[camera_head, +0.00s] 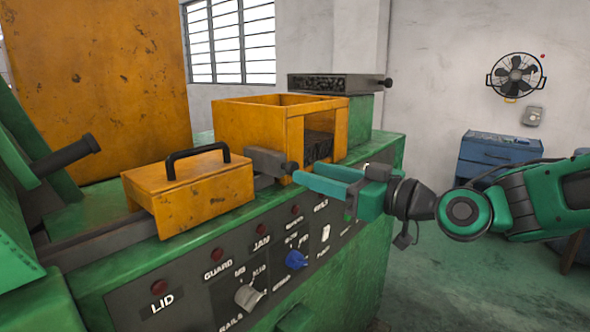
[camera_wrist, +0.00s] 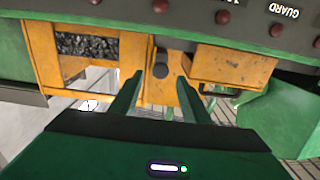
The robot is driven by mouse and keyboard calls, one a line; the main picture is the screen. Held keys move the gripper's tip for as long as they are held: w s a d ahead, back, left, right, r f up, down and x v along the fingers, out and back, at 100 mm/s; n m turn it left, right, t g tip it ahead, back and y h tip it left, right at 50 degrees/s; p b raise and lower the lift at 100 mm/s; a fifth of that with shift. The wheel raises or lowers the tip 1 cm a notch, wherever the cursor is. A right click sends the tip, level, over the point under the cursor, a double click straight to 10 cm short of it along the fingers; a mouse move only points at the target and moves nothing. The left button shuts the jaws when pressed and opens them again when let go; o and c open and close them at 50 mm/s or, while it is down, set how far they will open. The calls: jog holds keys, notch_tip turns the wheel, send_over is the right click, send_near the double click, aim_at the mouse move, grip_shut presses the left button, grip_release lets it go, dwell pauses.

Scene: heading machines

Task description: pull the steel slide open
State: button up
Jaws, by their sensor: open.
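The steel slide (camera_head: 265,161) is a grey block with a dark round knob (camera_head: 290,168). It sits between the orange lidded box and the open orange housing, on the green machine. My gripper (camera_head: 306,173) is open and empty, with its green fingers pointing left at the knob. In the wrist view, the knob (camera_wrist: 160,66) shows between the two fingertips of my gripper (camera_wrist: 159,78), slightly beyond them. I cannot tell whether either finger touches it.
An orange box with a black handle (camera_head: 190,187) stands left of the slide. The orange housing (camera_head: 255,125) is behind it. A grey tray (camera_head: 335,83) with a knob sits higher up. A control panel (camera_head: 235,280) with switches lies below. Free floor shows at right.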

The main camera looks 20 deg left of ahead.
aim_at(292, 167)
jog(key=x, duration=0.6)
jog(key=shift+w+a, duration=0.15)
jog(key=shift+a, duration=0.2)
jog(key=shift+c, duration=0.4)
grip_shut()
